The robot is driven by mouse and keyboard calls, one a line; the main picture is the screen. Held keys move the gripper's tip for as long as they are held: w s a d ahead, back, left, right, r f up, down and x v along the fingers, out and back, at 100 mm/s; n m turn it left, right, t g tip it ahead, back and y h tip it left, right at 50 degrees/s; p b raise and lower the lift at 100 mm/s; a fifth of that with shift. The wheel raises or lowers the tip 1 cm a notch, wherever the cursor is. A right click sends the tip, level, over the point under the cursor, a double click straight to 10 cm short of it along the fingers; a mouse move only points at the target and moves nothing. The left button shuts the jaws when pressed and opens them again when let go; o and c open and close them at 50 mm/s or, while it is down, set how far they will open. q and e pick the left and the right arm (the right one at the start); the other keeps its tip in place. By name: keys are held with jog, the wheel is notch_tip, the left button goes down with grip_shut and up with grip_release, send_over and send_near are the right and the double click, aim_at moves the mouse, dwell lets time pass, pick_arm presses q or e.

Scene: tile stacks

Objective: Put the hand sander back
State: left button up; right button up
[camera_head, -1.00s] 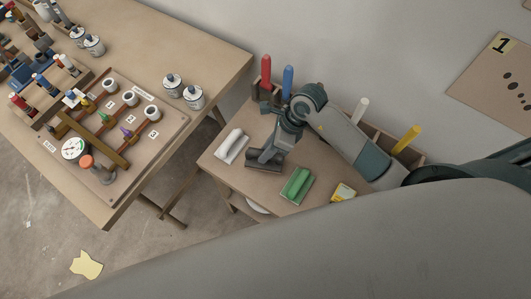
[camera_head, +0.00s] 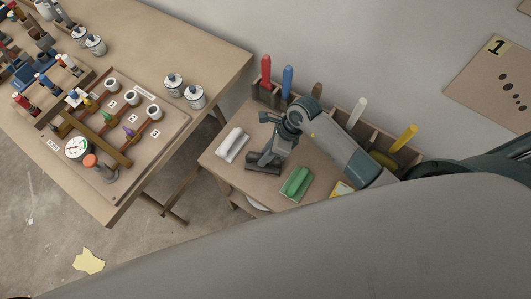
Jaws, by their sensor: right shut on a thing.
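A dark grey hand sander (camera_head: 262,169) is at the small wooden side table (camera_head: 219,168), between a white sander (camera_head: 232,145) and a green sander (camera_head: 296,184). My right gripper (camera_head: 267,158) reaches down from above and is shut on the dark sander's handle. The gripper hides part of the handle. The sander's base looks level and at or very close to the tabletop; I cannot tell whether it touches. My left gripper is not in view.
A wooden rack (camera_head: 364,135) with red, blue, white and yellow handles stands along the table's back. A yellow box (camera_head: 342,188) is right of the green sander. A larger workbench (camera_head: 215,60) with cans (camera_head: 195,97) and a fixture board (camera_head: 150,100) is on the left.

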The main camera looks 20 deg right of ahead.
jog(key=shift+f, duration=0.1)
jog(key=o, duration=0.9)
jog(key=shift+v, duration=0.8)
jog(key=shift+b+v, duration=1.4)
jog(key=shift+v, duration=3.9)
jog(key=shift+a, duration=0.1)
